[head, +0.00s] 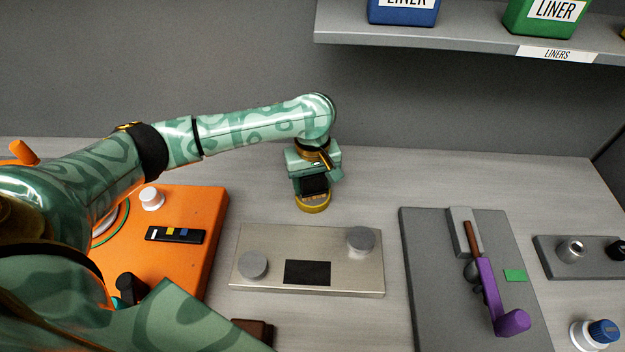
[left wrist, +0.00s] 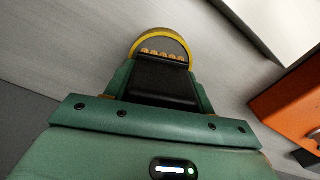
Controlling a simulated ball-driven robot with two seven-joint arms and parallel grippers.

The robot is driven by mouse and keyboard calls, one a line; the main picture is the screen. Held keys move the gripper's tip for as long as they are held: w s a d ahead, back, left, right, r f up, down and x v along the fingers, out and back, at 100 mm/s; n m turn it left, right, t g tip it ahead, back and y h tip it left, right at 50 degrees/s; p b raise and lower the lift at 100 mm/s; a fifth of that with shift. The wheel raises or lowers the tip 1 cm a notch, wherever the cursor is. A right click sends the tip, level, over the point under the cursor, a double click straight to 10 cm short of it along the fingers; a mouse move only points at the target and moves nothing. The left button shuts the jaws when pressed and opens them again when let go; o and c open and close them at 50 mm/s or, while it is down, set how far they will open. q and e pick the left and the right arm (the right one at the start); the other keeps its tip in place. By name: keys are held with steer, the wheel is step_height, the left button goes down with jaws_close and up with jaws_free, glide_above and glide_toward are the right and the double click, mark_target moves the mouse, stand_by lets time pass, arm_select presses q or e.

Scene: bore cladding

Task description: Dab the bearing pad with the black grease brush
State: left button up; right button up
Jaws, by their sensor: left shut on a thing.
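My left gripper (head: 313,190) points down behind the metal plate and is shut on a black thing, which looks like the grease brush; it also shows in the left wrist view (left wrist: 166,80). A row of tan tufts (left wrist: 162,54) shows at its far end. A round yellow-rimmed dish (head: 314,207) lies right under the gripper; its rim also shows in the left wrist view (left wrist: 137,44). I cannot tell whether the tufts touch it. A dark rectangle (head: 307,272), likely the bearing pad, lies on the metal plate (head: 335,284) between two grey round knobs. My right gripper is out of view.
An orange panel (head: 205,210) with a white knob stands at the left. A grey board (head: 430,290) with a purple-handled lever (head: 488,285) and a green patch (head: 515,275) lies at the right. A shelf (head: 460,45) with liner containers hangs at the back. A brown block (head: 253,333) is in front.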

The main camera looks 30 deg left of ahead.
arm_select(q)
steer(key=shift+s+f+p, duration=0.15)
steer(key=shift+f+p, duration=0.05)
steer(key=shift+p, duration=0.65)
arm_select(e)
steer(key=shift+w+r, duration=0.25)
steer(key=shift+r, duration=0.6)
stand_by(1.3)
